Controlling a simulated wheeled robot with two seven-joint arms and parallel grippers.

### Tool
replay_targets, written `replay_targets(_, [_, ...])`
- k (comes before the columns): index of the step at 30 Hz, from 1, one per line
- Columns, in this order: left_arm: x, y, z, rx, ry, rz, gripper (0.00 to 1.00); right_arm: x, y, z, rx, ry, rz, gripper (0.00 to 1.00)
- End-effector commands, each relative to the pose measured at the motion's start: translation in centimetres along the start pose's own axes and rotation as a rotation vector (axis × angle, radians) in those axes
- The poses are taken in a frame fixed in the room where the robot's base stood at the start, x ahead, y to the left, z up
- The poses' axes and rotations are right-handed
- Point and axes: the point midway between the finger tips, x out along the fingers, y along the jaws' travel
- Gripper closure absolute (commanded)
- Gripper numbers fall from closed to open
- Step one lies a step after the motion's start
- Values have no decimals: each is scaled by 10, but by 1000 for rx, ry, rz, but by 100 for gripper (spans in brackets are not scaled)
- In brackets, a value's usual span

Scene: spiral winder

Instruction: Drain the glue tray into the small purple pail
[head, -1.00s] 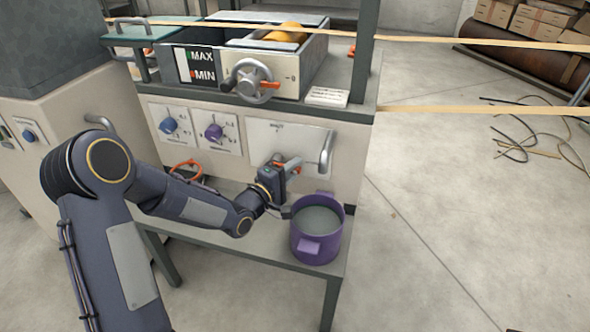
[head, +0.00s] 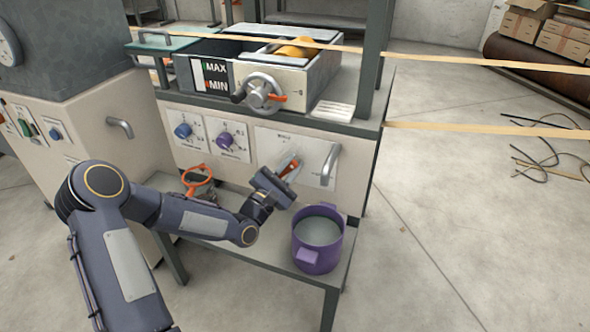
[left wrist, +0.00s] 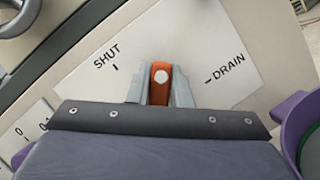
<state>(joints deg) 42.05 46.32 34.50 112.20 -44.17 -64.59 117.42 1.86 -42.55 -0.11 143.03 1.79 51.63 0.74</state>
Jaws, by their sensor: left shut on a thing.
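The glue tray (head: 317,80) is the pale box on the machine's top, with a MAX/MIN gauge on its left and a crank wheel in front. Below, an orange drain lever (left wrist: 159,92) sits on a white plate marked SHUT and DRAIN. My left gripper (head: 287,172) is shut on this lever, fingers on both sides of it in the left wrist view (left wrist: 160,88). I cannot tell which mark the lever points to. My right gripper is out of view.
A grey bar handle (head: 329,164) stands out right of the lever. Blue (head: 183,131) and purple (head: 225,140) knobs are to the left. An orange-handled tool (head: 197,178) is on the shelf behind my arm. Pale strips (head: 470,132) run off right; open floor lies there.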

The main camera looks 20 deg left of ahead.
Motion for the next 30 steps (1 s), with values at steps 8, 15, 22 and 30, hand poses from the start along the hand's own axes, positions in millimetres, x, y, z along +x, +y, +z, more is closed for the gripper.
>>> replay_targets(8, [-2,14,-3,-246,2,103,100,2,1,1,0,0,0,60])
replay_targets(15, [-3,24,-7,-436,1,182,100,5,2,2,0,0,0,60])
replay_targets(22, [-5,30,-11,-570,2,237,100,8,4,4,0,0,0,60])
replay_targets(30, [-6,34,-13,-651,1,270,100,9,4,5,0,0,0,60])
